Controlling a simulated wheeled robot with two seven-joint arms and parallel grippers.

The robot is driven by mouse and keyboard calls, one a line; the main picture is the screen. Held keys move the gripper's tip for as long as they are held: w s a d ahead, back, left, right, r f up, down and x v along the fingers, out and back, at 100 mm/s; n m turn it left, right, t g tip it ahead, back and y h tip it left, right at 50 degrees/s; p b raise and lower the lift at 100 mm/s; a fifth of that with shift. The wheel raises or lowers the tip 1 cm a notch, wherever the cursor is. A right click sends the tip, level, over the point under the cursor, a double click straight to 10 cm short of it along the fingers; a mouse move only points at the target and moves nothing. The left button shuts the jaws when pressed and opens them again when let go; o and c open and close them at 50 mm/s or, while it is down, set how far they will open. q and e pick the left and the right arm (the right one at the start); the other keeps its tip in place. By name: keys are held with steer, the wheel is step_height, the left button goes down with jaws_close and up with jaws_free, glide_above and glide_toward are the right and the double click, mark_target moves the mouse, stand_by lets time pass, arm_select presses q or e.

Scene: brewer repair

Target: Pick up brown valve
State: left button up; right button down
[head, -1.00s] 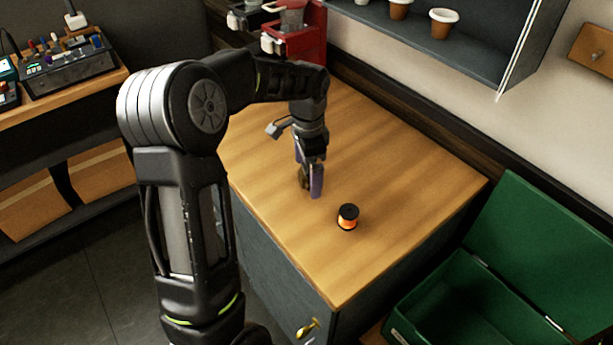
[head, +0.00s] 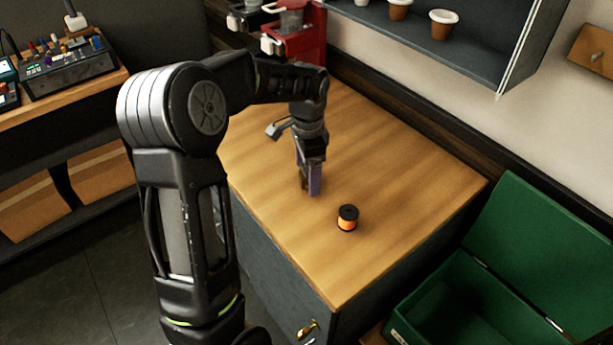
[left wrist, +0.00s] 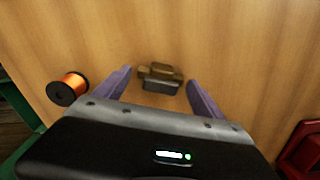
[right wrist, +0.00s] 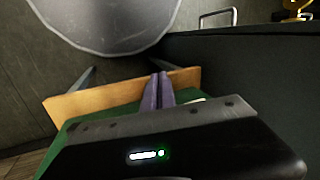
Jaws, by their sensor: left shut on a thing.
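The brown valve (left wrist: 160,73), a small brown piece with a dark grey part, is between the two purple fingertips of my left gripper (left wrist: 160,76) in the left wrist view. The fingers are shut on it, at or just above the wooden top. In the head view my left gripper (head: 311,190) points down at the counter, and its fingers mostly hide the valve. My right gripper (right wrist: 158,88) shows in the right wrist view with its purple fingers together and nothing seen between them; it is away from the counter top.
A spool of orange wire (head: 347,218) stands on the wooden counter (head: 400,190), right of my left gripper. An open green box (head: 450,300) is at the lower right. A red machine (head: 300,40) stands at the back. The counter's right part is clear.

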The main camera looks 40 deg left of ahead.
mark_target(307, 168)
arm_select(q)
steer(key=shift+r, duration=0.15)
step_height(307, 168, up, 10)
steer(key=shift+f+b, duration=0.1)
steer(key=shift+b, duration=0.5)
